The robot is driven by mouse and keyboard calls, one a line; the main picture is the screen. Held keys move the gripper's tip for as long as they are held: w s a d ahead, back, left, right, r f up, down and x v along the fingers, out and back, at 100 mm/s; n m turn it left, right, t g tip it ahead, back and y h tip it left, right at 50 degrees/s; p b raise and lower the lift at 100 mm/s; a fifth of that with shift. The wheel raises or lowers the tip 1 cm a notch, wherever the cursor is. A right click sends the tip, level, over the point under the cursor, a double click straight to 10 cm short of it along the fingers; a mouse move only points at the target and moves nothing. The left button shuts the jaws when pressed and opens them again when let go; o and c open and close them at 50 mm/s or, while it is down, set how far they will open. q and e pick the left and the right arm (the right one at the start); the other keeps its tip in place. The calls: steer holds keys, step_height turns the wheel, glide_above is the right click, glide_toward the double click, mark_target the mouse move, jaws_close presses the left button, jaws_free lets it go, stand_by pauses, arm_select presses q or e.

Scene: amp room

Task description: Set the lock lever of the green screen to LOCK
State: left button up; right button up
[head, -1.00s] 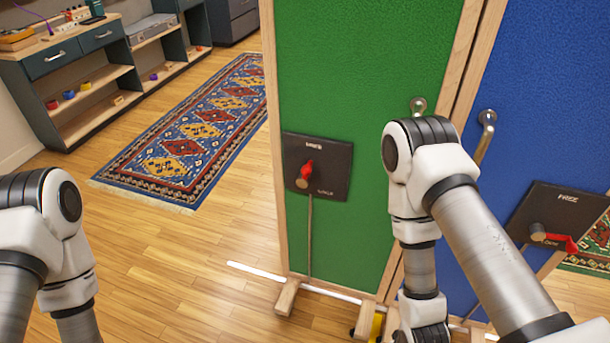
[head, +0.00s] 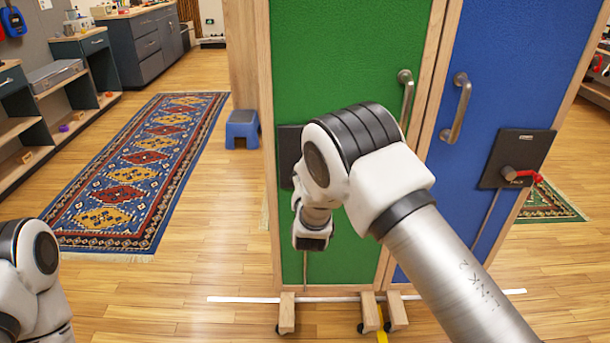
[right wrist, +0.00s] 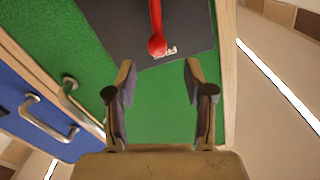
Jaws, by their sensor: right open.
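The green screen (head: 345,60) stands in front of me in a wooden frame. Its dark lever plate (head: 289,150) is mostly hidden behind my right arm in the head view. In the right wrist view the plate (right wrist: 200,30) shows at the top, with the red lever (right wrist: 156,22) across it. The lever's round end lies beside a small label that seems to read FREE. My right gripper (right wrist: 158,76) is open and empty, its fingertips on either side just short of the lever's end. My left arm is at the lower left, its gripper out of view.
The blue screen (head: 490,90) adjoins on the right, with its own handle (head: 456,108) and plate (head: 500,165). The green screen's handle (head: 405,97) is near its right edge. Wooden feet (head: 287,313) stand on the floor. A blue stool (head: 242,129) and rug (head: 140,170) lie left.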

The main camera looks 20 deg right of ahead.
steer(key=x, duration=0.8)
steer(key=shift+w+d+r, duration=0.1)
steer(key=shift+d, duration=0.25)
jaws_close()
